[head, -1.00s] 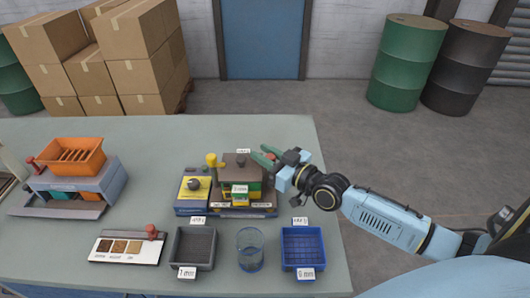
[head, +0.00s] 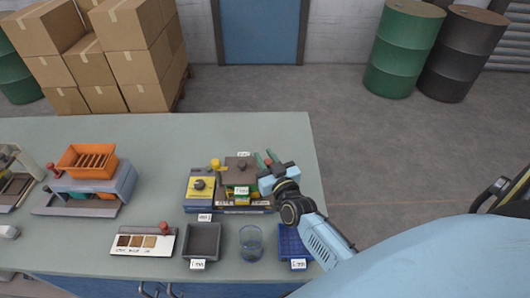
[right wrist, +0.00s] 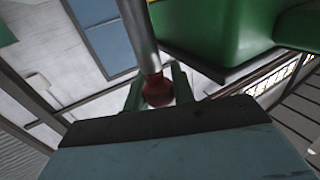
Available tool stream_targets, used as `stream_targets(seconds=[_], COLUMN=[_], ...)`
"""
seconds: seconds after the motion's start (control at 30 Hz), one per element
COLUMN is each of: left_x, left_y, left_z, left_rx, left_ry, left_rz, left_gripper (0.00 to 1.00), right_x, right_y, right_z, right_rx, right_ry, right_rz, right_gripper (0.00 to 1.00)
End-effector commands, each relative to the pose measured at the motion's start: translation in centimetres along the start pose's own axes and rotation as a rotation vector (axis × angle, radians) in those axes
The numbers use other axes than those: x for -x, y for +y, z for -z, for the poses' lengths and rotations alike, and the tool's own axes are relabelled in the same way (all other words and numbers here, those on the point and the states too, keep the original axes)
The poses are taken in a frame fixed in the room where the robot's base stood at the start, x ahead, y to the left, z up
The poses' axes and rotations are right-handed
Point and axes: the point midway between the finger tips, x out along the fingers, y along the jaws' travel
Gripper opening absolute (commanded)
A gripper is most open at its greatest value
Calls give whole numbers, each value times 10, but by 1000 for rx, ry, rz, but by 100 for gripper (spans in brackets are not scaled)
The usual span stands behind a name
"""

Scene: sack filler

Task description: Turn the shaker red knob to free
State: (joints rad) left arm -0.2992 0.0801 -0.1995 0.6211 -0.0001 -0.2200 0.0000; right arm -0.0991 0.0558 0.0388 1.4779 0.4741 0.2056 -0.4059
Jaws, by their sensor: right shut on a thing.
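The shaker (head: 240,172) stands near the table's right end, a stack with a brown top and green and yellow layers. My right gripper (head: 264,159) is at its right side, with green fingers pointing away from me. In the right wrist view the red knob (right wrist: 157,92) sits between the two green fingers, at the end of a grey rod (right wrist: 141,38). The gripper is shut on the knob. In the head view the knob is mostly hidden by the gripper. My left gripper is not in view.
A blue unit with a yellow face (head: 200,190) adjoins the shaker's left. In front are a grey tray (head: 203,241), a clear beaker (head: 251,243) and a blue tray (head: 291,242), partly covered by my right arm. An orange-topped device (head: 88,161) stands at left.

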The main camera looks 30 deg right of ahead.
Motion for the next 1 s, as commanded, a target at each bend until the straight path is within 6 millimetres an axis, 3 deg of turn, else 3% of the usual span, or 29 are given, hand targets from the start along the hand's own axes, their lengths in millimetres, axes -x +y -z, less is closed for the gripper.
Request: stream_targets(seconds=[0.6,0.63,0.7,1.0], left_x=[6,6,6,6], left_y=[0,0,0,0], left_z=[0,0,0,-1], left_rx=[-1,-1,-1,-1], left_ry=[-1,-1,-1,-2], left_rz=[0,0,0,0], left_gripper=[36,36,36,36], right_x=[0,0,0,1], right_y=[0,0,0,1], right_z=[0,0,0,0], right_rx=[0,0,0,0], right_ry=[2,2,2,1], right_rz=[-46,-46,-45,-45], right_gripper=[2,26,34,34])
